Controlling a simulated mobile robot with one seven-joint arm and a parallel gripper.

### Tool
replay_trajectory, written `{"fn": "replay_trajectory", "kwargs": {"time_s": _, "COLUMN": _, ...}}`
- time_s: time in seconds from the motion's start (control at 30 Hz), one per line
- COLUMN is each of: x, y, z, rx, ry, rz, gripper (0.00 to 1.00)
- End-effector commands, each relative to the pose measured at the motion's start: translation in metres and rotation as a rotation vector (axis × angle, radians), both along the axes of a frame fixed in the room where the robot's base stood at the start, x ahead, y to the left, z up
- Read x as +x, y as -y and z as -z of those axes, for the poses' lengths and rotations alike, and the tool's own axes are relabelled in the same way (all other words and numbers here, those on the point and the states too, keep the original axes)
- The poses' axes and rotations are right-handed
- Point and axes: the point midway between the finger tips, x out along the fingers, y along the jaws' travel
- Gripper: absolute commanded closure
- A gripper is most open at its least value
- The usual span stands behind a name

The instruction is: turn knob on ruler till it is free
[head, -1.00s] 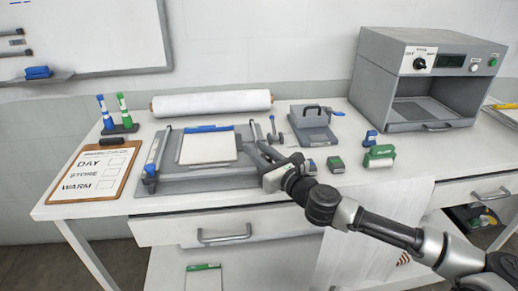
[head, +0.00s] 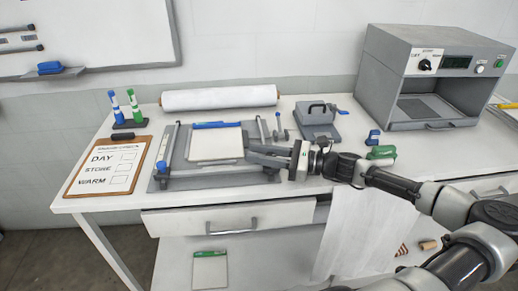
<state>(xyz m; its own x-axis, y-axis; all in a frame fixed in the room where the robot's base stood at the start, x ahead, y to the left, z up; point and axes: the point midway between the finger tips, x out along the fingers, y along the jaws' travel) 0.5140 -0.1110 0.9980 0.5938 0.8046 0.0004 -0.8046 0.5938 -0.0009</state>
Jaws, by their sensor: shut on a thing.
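A grey board (head: 222,184) lies flat on the table, with a white pad (head: 215,146) and its blue clip strip (head: 216,125) on it. A grey ruler bar (head: 205,172) runs across the board's front part, with a blue knob (head: 162,168) at its left end. My gripper (head: 248,153) reaches in from the right, beside the pad's right edge at the bar's right end. Its jaws are shut on a knob there, which the fingers hide. I cannot tell how far the knob is turned.
A clipboard (head: 109,167) lies left of the board. Two markers in a stand (head: 129,124), a white roll (head: 219,99) and a grey press (head: 317,118) stand behind. A grey oven (head: 436,75) and a green object (head: 381,153) are at right.

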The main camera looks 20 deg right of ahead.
Motion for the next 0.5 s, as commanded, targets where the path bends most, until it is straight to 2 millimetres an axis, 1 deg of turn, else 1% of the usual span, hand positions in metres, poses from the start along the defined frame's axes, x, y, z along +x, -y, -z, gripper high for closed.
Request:
{"fn": "replay_trajectory", "kwargs": {"time_s": 0.2, "x": -0.0017, "y": -0.0020, "z": 0.0005, "rx": -0.002, "ry": -0.001, "rz": -0.047, "gripper": 0.97}}
{"fn": "replay_trajectory", "kwargs": {"time_s": 0.5, "x": -0.0020, "y": -0.0023, "z": 0.0013, "rx": -0.001, "ry": -0.001, "rz": -0.056, "gripper": 0.97}}
